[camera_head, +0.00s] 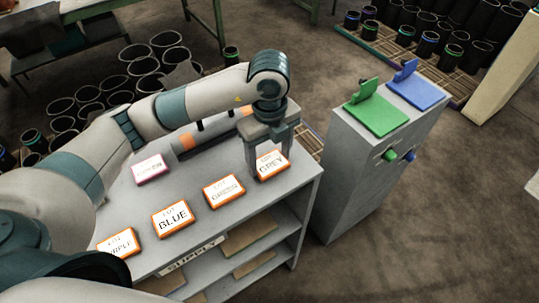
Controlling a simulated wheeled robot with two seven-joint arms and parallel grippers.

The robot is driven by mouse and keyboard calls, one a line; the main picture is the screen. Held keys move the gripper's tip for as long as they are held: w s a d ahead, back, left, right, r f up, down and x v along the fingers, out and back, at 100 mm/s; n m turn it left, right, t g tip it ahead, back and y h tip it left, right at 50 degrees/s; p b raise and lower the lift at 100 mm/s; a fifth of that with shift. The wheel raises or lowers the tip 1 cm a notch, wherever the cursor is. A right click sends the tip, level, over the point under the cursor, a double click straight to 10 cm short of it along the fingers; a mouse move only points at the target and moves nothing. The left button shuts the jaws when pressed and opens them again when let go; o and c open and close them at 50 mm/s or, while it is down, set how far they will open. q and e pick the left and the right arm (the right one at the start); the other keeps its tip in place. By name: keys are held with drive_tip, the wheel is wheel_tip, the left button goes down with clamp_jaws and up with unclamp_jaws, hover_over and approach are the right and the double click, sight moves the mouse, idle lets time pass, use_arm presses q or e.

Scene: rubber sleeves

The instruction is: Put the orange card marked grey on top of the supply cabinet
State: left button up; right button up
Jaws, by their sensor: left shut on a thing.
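The orange-edged card marked GREY (273,167) is at the far right end of the row of cards, at the right end of the grey cabinet labelled SUPPLY (214,237). My left gripper (270,155) points down and is shut on this card, with a finger at each side. I cannot tell whether the card touches the cabinet top or is slightly above it. My right gripper is not in view.
Orange-edged cards marked GREEN (224,190), BLUE (172,218) and PURPLE (119,243) lie on the cabinet top, with a pink-edged card (151,169) behind. A separate grey cabinet (349,177) at right carries green (377,115) and blue (417,91) plates.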

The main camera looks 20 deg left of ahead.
sight(270, 162)
use_arm(q)
drive_tip(key=shift+f, duration=0.35)
drive_tip(key=shift+f, duration=0.2)
drive_tip(key=o, duration=1.1)
drive_tip(key=shift+c, duration=0.2)
drive_tip(key=shift+r, duration=0.3)
wheel_tip(270, 162, up, 12)
drive_tip(key=b, duration=0.2)
drive_tip(key=shift+b, duration=0.35)
